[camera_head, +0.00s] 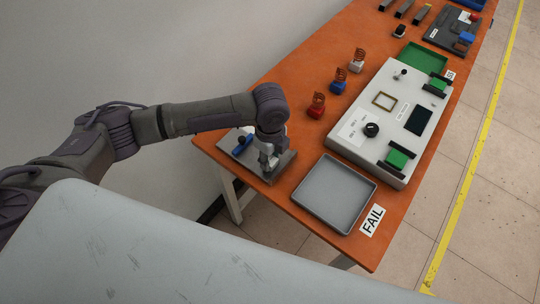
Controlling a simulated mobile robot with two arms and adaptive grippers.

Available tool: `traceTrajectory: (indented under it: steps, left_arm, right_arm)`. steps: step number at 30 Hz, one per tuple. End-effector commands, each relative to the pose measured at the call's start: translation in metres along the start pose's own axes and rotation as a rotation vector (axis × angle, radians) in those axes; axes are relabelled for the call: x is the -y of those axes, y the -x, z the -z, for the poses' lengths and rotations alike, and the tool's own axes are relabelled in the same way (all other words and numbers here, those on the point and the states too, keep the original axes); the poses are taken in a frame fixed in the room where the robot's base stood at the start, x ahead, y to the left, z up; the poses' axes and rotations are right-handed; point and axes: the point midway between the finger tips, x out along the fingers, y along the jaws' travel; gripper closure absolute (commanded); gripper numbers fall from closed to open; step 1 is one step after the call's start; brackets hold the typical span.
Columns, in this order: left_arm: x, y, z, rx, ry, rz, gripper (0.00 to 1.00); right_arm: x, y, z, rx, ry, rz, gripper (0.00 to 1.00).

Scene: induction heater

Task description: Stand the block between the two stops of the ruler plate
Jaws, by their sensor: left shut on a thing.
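A grey plate (283,164) lies at the near left corner of the orange table, with a blue piece (243,145) and a dark knob on its left part. It may be the ruler plate, but its scale and stops cannot be made out. My left gripper (267,163) points down over the middle of this plate. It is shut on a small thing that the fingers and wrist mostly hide. I cannot tell whether that thing is the block or whether it touches the plate. My right gripper is not in view.
An empty grey tray (335,194) lies right of the plate, near a FAIL label (372,220). A white heater unit (390,122) stands behind it. Red, blue and white coil pieces (317,105) stand to its left. A green tray (423,59) and another dark plate (452,35) are farther back.

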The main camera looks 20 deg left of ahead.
Motion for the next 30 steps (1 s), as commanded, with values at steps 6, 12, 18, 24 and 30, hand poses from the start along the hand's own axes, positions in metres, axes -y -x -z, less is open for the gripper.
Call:
traceTrajectory:
  steps: [6, 12, 18, 24, 30]
  left_arm:
    - [0.000, -0.001, 0.000, 0.000, 0.000, -0.001, 0.40]
    - [0.000, -0.001, 0.000, 0.000, 0.000, 0.000, 0.40]
    - [0.001, 0.011, 0.000, -0.001, 0.000, 0.004, 0.40]
    - [0.001, 0.051, 0.000, 0.000, -0.001, 0.005, 0.40]
    - [0.001, 0.092, 0.000, 0.001, -0.001, 0.004, 0.40]
  right_arm:
    - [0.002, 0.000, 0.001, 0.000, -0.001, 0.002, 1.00]
    - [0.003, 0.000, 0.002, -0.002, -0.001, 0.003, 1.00]
    - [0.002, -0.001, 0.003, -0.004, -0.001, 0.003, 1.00]
    - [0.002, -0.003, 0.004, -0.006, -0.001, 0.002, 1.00]
    - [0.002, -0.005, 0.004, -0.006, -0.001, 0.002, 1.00]
